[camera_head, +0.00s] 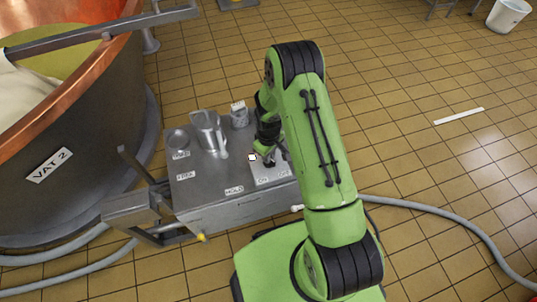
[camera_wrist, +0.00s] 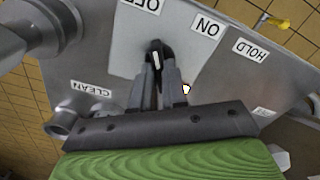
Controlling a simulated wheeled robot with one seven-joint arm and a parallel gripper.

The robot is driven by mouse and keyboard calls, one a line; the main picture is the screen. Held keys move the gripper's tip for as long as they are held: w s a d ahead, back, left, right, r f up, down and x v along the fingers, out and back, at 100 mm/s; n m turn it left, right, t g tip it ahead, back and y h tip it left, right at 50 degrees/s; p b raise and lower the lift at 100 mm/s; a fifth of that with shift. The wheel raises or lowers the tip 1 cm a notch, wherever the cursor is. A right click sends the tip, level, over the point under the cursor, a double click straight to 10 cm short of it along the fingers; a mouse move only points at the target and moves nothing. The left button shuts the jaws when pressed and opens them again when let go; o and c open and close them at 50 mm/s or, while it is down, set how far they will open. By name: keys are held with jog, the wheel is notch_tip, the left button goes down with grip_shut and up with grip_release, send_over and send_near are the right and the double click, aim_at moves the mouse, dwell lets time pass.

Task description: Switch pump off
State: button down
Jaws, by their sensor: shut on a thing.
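The pump switch is a black knob with a white line (camera_wrist: 156,52) on a pale plate (camera_wrist: 125,48), with the ON label (camera_wrist: 207,28) and OFF label (camera_wrist: 150,5) beside it. In the wrist view the knob's white line points roughly toward OFF, but its exact setting is hard to tell. My gripper (camera_wrist: 160,68) is shut on the knob, with a finger on each side hiding its lower part. In the head view my gripper (camera_head: 270,156) is over the plate (camera_head: 272,173) at the table's right end, and my arm partly hides it.
The copper vat (camera_head: 80,130) stands left. A hose (camera_head: 440,215) crosses the tiled floor at right. Floor behind the table is mostly clear.

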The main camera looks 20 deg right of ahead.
jog(key=c, duration=1.2)
grip_release()
jog(key=shift+o, duration=0.2)
notch_tip(320, 180, up, 16)
jog(key=p, duration=0.5)
jog(key=shift+f, duration=0.15)
